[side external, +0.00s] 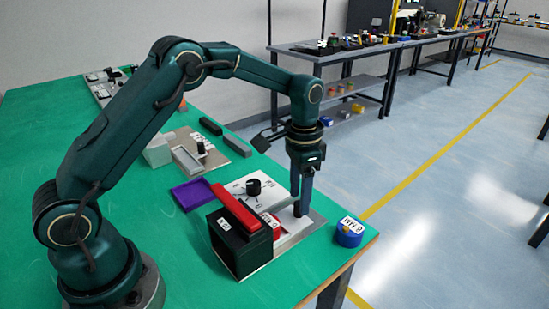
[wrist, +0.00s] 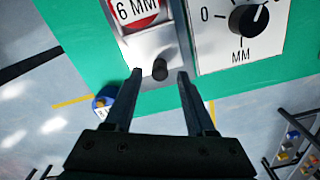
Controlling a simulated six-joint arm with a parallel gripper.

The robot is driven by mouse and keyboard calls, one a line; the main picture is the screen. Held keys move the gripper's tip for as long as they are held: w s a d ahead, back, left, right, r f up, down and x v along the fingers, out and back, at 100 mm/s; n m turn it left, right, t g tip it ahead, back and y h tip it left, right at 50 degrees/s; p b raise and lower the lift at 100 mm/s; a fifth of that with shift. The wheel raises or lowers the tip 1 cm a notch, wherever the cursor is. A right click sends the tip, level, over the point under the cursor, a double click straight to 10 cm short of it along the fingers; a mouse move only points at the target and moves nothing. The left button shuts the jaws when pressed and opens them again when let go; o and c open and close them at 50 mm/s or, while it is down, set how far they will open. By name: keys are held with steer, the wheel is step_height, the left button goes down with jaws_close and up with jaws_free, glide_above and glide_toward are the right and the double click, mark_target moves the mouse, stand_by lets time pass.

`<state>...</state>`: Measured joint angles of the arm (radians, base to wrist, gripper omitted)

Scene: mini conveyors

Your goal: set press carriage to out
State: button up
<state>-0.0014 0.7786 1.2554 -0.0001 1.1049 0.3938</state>
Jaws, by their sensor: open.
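The press shows in the side view as a black block (side external: 240,243) with a red bar (side external: 236,207) across its top. A metal carriage plate (side external: 290,238) extends from it toward the table's edge, carrying a red disc (side external: 271,221), labelled 6 MM in the wrist view (wrist: 143,8). A small dark knob (wrist: 160,69) stands at the plate's outer end. My gripper (wrist: 160,73) is open, pointing down, with one finger either side of the knob in the wrist view. I cannot tell whether they touch.
A white panel with a black dial (side external: 254,187) adjoins the carriage; the dial also shows in the wrist view (wrist: 248,19). A blue labelled disc (side external: 349,232) sits near the table's corner. A purple tray (side external: 192,193) lies behind the press. The green table's front left is clear.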

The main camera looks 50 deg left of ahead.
steer(key=shift+r, duration=1.3)
